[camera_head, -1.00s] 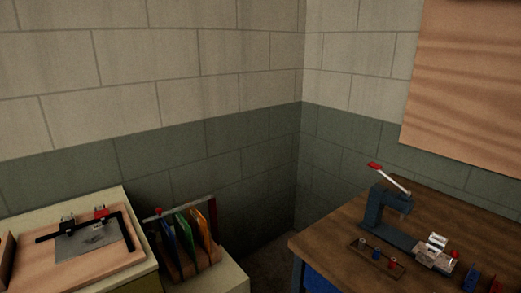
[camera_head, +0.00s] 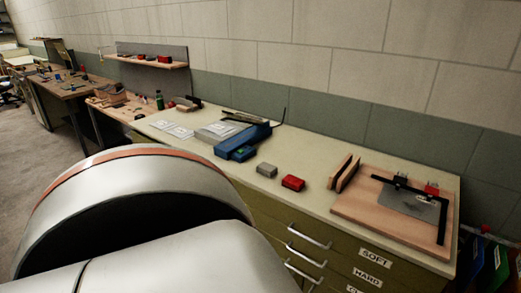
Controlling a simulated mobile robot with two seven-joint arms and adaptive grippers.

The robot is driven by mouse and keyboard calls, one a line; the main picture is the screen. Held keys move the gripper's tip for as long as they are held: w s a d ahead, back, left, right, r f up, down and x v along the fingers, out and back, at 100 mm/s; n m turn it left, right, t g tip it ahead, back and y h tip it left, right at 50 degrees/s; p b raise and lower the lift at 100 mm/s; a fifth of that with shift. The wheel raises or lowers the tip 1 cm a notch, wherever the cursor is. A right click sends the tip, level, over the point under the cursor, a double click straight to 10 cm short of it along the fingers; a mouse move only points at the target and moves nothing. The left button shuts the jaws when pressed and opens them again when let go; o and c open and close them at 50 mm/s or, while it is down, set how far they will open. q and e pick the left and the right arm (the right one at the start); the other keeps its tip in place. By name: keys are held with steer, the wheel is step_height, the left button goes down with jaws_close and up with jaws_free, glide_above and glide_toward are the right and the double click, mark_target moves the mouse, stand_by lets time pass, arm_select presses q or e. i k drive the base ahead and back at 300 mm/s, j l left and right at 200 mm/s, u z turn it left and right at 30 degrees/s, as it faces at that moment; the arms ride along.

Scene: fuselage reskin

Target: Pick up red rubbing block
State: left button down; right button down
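A small red block (camera_head: 293,183) sits on the pale bench top near its front edge, right of the middle of the head view. A grey block (camera_head: 267,170) of similar size lies just left of it, apart from it. No gripper shows in the head view. A large silver part of my own arm fills the lower left and hides part of the bench front and floor.
The bench (camera_head: 323,209) runs along the wall with labelled drawers below. A blue tool (camera_head: 243,141) lies behind the blocks. A wooden board (camera_head: 387,223) with a black square and grey sheet is at right. More benches recede at far left.

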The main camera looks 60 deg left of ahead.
mark_target(291, 181)
steer(key=u, duration=1.8)
